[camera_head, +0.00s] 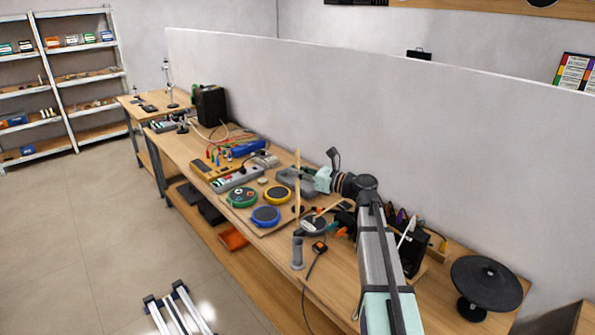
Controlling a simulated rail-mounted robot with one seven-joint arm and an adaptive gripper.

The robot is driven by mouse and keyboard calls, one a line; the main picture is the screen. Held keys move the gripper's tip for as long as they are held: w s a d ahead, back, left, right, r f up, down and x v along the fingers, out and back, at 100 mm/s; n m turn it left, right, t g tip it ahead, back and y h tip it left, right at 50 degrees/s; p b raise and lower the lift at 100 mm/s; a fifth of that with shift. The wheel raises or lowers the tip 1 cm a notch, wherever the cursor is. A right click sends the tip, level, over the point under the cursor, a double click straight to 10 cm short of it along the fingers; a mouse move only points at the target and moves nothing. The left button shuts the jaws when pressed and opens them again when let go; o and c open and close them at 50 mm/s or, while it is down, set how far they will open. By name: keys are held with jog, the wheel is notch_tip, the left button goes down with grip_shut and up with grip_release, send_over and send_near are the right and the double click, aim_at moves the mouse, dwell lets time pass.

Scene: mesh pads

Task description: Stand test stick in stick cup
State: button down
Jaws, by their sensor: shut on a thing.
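The test stick (297,198) is a thin, pale wooden rod, close to upright near the middle of the bench. My gripper (303,173) is shut on it at its upper part, with my arm reaching in from the right. The stick cup (297,254) is a small grey cylinder near the bench's front edge. In this view the stick's lower end shows just above the cup's mouth. I cannot tell from this one view whether the two line up in depth.
Green (242,197), yellow (277,194) and blue (265,215) round pads lie on a board left of the stick. A black cable (312,262) runs beside the cup. A black round disc on a stand (486,284) is at right. A grey partition (400,130) backs the bench.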

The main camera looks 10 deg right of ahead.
aim_at(298, 210)
jog(key=shift+f+b, duration=3.65)
jog(key=shift+f, duration=4.3)
jog(key=c, duration=1.1)
grip_release()
jog(key=shift+c, duration=0.2)
jog(key=shift+s+d, duration=0.1)
jog(key=v, duration=1.2)
